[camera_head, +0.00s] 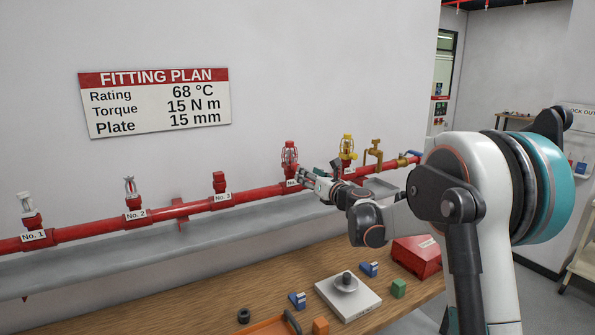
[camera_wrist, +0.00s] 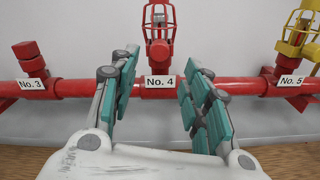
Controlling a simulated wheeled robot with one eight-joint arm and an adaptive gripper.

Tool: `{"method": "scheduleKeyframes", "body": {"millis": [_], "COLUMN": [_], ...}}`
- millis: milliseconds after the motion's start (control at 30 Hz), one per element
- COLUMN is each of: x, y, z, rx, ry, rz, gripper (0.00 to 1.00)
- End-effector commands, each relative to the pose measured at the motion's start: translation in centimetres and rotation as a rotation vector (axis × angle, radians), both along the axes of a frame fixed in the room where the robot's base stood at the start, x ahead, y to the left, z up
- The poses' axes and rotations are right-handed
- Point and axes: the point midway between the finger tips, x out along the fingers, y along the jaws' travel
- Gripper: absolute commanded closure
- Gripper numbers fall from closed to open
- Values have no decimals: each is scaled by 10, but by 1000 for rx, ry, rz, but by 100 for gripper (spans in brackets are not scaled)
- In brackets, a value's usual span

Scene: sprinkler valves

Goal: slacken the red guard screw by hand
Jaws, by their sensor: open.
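The red guard (camera_head: 290,154) is a cage around the sprinkler head at No. 4 on the red pipe. In the wrist view the guard (camera_wrist: 160,20) is straight ahead, its top cut off by the frame edge. A small dark round spot (camera_wrist: 158,18) shows on its front; I cannot tell whether this is the guard screw. My gripper (camera_head: 308,178) is open and empty, just to the right of the No. 4 fitting in the head view. In the wrist view my gripper (camera_wrist: 161,62) has its fingers spread either side of the No. 4 label, below the guard.
A yellow-guarded head (camera_head: 347,147) stands at No. 5 to the right, then a brass tap (camera_head: 374,152). A capped outlet (camera_head: 219,182) is at No. 3. Below, the wooden bench (camera_head: 195,300) holds a white plate (camera_head: 362,302), small blocks and a red box (camera_head: 418,256).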

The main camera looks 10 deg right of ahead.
Motion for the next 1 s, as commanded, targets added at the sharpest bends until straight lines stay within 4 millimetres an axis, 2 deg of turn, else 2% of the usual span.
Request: {"method": "scheduleKeyframes", "body": {"millis": [200, 400, 600, 867, 1000], "x": [41, 66, 76, 76, 76], "y": [14, 22, 25, 25, 25], "z": [-1, 0, 0, 0, 0], "rx": [-1, -1, -2, -2, -2], "ry": [0, 0, 0, 0, 0], "rz": [1, 2, 1, 1, 1], "gripper": [57, 57, 57, 57, 88]}}
